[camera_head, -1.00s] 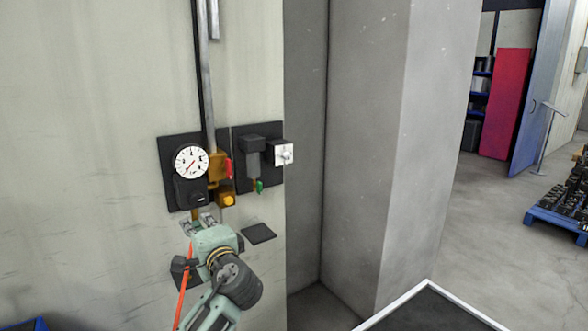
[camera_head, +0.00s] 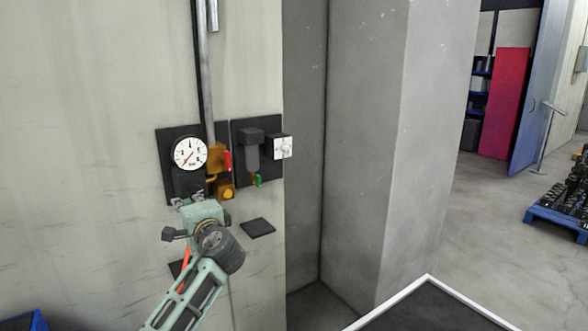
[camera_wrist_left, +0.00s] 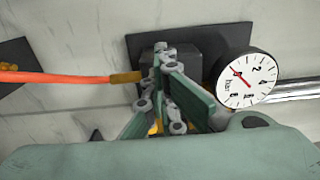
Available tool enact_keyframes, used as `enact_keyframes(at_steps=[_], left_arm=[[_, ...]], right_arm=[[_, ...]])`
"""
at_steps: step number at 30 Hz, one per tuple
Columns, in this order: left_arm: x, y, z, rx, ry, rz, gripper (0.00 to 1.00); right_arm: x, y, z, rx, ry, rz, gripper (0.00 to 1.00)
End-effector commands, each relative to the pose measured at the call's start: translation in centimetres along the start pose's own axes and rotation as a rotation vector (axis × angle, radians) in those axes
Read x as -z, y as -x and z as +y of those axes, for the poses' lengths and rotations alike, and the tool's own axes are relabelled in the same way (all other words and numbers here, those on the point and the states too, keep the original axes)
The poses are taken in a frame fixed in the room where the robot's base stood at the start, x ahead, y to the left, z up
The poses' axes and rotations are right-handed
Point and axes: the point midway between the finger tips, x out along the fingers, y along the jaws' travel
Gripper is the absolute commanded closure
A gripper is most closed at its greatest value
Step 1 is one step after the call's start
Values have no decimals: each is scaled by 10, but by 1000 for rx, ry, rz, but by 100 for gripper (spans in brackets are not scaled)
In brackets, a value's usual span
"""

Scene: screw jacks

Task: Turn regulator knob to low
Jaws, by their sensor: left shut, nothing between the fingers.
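A black regulator panel (camera_head: 175,140) is on the wall, with a round white gauge (camera_head: 190,153) at its front. A dark knob-like part (camera_head: 184,182) sits below the gauge, partly hidden by my left gripper (camera_head: 190,199). In the left wrist view, the gauge (camera_wrist_left: 247,80) is at the right. My left gripper's fingers (camera_wrist_left: 165,62) are shut and empty there, in front of a dark block (camera_wrist_left: 156,47) that they partly cover. I cannot tell whether they touch it. The knob's setting cannot be read. My right gripper is not in view.
Yellow fittings (camera_head: 226,192) and a red handle (camera_head: 228,160) are right of the gauge. A second dark unit (camera_head: 252,152) with a green handle (camera_head: 258,180) and a white-faced box (camera_head: 283,148) is farther right. An orange hose (camera_wrist_left: 60,77) shows at the left of the wrist view.

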Motion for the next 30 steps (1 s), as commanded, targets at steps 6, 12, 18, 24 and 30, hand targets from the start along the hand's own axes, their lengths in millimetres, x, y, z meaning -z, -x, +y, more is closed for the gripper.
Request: enact_keyframes(at_steps=[6,12,18,24,30], left_arm=[[-2,-2,1,-2,-1,-3,100],[0,-2,0,-2,-1,-4,100],[2,-2,-1,-2,-1,-3,100],[5,-2,-1,-3,-2,-2,100],[6,-1,-1,-4,-2,-1,100]], right_arm=[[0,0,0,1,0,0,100],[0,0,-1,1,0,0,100],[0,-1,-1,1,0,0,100],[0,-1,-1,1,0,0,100],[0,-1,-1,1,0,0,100]])
